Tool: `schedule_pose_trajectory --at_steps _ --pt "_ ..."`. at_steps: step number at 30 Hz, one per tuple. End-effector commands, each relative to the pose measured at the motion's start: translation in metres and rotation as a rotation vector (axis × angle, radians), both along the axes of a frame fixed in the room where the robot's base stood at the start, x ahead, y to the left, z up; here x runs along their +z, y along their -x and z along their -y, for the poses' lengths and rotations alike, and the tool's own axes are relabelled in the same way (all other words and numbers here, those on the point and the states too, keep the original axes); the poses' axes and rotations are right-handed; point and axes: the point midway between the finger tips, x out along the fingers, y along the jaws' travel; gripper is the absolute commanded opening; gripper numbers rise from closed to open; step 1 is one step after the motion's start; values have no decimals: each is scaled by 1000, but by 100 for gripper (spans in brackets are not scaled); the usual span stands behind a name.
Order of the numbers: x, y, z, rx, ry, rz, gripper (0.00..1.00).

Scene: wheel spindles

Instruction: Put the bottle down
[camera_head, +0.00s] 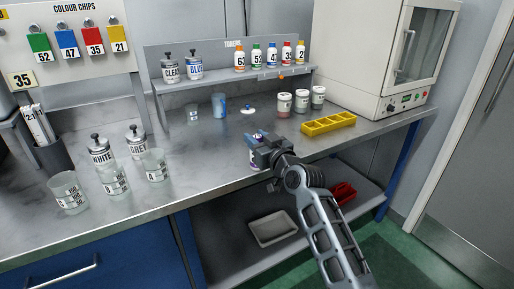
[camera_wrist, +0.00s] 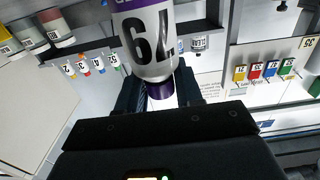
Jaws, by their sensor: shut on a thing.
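The bottle (camera_wrist: 152,45) is pale with a large dark number on its label and a purple cap. In the wrist view it fills the space between the fingers of my gripper (camera_wrist: 160,88), which is shut on it. In the head view the bottle (camera_head: 254,159) is partly hidden by my gripper (camera_head: 259,149), near the front edge of the grey counter (camera_head: 215,155). It looks roughly upright there. I cannot tell whether its base touches the counter.
A yellow divided tray (camera_head: 328,124) and several small jars (camera_head: 284,104) stand behind to the right, beside a white oven-like cabinet (camera_head: 375,55). Beakers (camera_head: 153,165) and pump bottles (camera_head: 100,150) stand left. A toner shelf (camera_head: 225,82) holds several bottles.

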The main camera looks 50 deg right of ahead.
Motion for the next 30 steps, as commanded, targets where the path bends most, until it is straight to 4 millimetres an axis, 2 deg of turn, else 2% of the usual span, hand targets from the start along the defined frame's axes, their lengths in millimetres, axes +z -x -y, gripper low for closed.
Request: schedule_pose_trajectory --at_steps 7,12,14,22,30 --pt "14 0 0 1 2 2 0" --pt "46 0 0 1 4 5 0" --pt "48 12 13 -6 0 4 0" --pt "85 56 52 -4 2 5 0" --pt "106 80 75 -1 1 2 0"
